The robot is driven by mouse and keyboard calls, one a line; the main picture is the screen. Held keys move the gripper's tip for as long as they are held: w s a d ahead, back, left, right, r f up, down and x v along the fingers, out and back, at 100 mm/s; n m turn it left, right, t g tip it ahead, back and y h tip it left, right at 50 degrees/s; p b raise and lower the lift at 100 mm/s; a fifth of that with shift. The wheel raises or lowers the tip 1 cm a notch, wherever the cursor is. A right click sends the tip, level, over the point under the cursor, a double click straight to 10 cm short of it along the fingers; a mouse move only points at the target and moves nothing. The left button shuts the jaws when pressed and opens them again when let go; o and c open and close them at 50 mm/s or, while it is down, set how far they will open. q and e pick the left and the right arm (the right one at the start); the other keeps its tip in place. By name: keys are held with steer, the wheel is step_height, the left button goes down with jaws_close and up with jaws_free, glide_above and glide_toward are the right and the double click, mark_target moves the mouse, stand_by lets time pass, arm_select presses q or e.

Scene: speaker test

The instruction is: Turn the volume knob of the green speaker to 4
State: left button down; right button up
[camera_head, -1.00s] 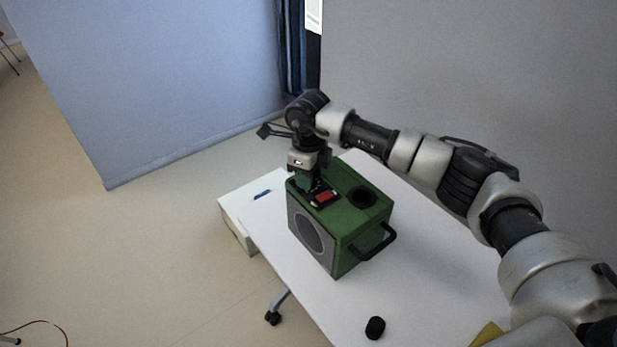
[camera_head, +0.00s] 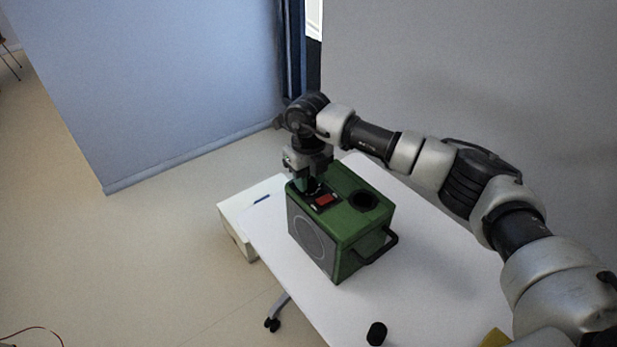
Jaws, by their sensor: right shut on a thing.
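The green speaker (camera_head: 357,226) stands upright on the white table, with a round grey grille on its front left face. A small black panel with a red patch (camera_head: 325,201) is on its top; no marking on it is readable. My right gripper (camera_head: 311,190) points down onto the left end of that panel and is shut on the volume knob. The fingers hide the knob, so its setting cannot be read. My left gripper is not in view.
The speaker has a dark round recess (camera_head: 362,200) in its top and a black handle (camera_head: 376,247) on its right side. A black cylinder (camera_head: 377,333) stands on the white table (camera_head: 430,262) near the front. A blue object (camera_head: 262,199) lies left of the speaker.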

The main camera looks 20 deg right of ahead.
mark_target(309, 180)
stand_by(0.3)
steer(key=o, duration=0.9)
steer(key=shift+o, duration=0.2)
step_height(309, 180, up, 11)
steer(key=b, duration=0.1)
steer(key=shift+b, duration=0.35)
steer(key=shift+f, duration=0.15)
